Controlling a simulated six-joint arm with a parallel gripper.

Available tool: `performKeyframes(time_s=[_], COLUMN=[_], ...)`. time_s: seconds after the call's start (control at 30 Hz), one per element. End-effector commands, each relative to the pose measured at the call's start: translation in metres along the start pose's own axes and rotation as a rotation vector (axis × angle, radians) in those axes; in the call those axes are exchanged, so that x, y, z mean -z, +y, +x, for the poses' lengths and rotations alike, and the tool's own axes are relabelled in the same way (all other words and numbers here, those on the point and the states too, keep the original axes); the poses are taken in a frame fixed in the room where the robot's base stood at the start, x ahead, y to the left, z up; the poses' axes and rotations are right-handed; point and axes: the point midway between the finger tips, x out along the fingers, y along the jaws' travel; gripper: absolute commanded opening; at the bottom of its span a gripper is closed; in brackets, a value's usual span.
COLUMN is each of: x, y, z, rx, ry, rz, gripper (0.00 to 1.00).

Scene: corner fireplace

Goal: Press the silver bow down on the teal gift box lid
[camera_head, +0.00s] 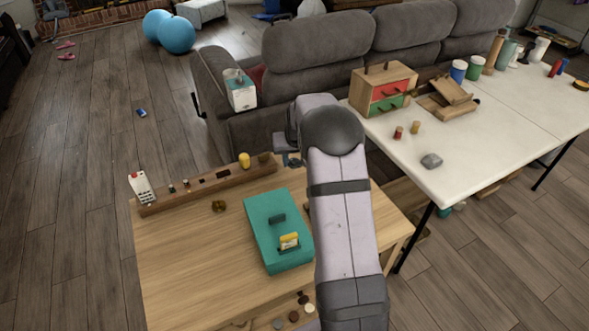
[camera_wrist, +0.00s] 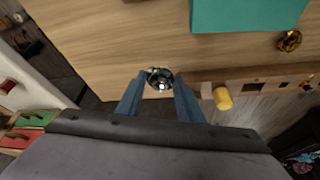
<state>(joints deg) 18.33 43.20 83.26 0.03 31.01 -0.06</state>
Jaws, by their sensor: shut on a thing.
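The teal gift box (camera_head: 262,240) sits on the wooden table, with a dark block and a yellow-and-white piece on its lid. Its edge also shows at the top of the wrist view (camera_wrist: 248,14). My gripper (camera_head: 291,161) is near the table's far edge, beyond the box. In the wrist view my gripper (camera_wrist: 160,84) is shut on the silver bow (camera_wrist: 160,77), which sits between the fingertips, apart from the box in the picture. I cannot make out the bow in the head view.
A gold bow (camera_head: 219,206) lies left of the box. A slotted wooden rail (camera_head: 210,187) runs along the far edge, with a yellow cylinder (camera_head: 244,160) and a white remote (camera_head: 141,187) at it. Small round pieces (camera_head: 293,316) lie at the front. The table's left part is clear.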

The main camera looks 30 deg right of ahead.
Motion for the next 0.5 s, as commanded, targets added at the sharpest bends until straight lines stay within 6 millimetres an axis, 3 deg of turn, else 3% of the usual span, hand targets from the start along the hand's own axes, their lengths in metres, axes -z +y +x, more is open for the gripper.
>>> performKeyframes(time_s=[0.27, 0.5], x=[0.005, 0.019], y=[0.001, 0.006], z=[-0.011, -0.044], rx=[0.0, -0.004], ry=[0.0, 0.001], rz=[0.001, 0.01], gripper=[0.21, 0.21])
